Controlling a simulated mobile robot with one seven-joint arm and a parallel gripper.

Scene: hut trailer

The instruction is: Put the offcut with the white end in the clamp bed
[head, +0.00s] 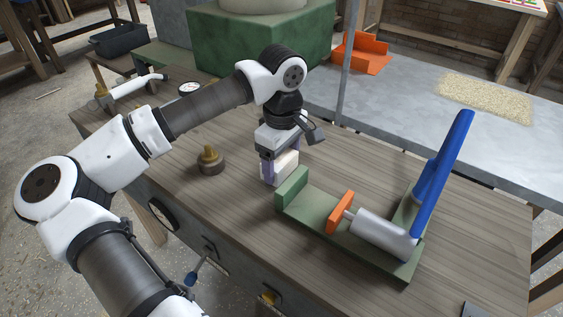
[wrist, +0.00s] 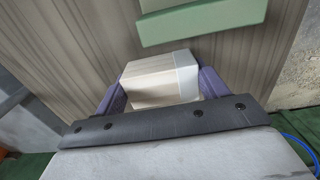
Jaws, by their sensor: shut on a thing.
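My gripper (head: 279,168) is shut on a pale wooden offcut (head: 286,168), just left of the clamp. In the wrist view the offcut (wrist: 158,84) sits between the two purple fingers, and a white end (wrist: 187,78) shows on its right side. The clamp has a green bed (head: 315,222) with a raised green fixed jaw (head: 292,187) at its left end, an orange pad (head: 340,212), a grey cylinder and an upright blue lever (head: 443,160). The green jaw also shows at the top of the wrist view (wrist: 200,22), apart from the offcut. I cannot tell whether the offcut touches the bench.
A brass-topped round fitting (head: 210,161) stands on the wooden bench (head: 400,179) left of my gripper. A pipe fitting with a white handle and a gauge (head: 190,88) lie at the back left. A large green block (head: 262,40) stands behind my arm.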

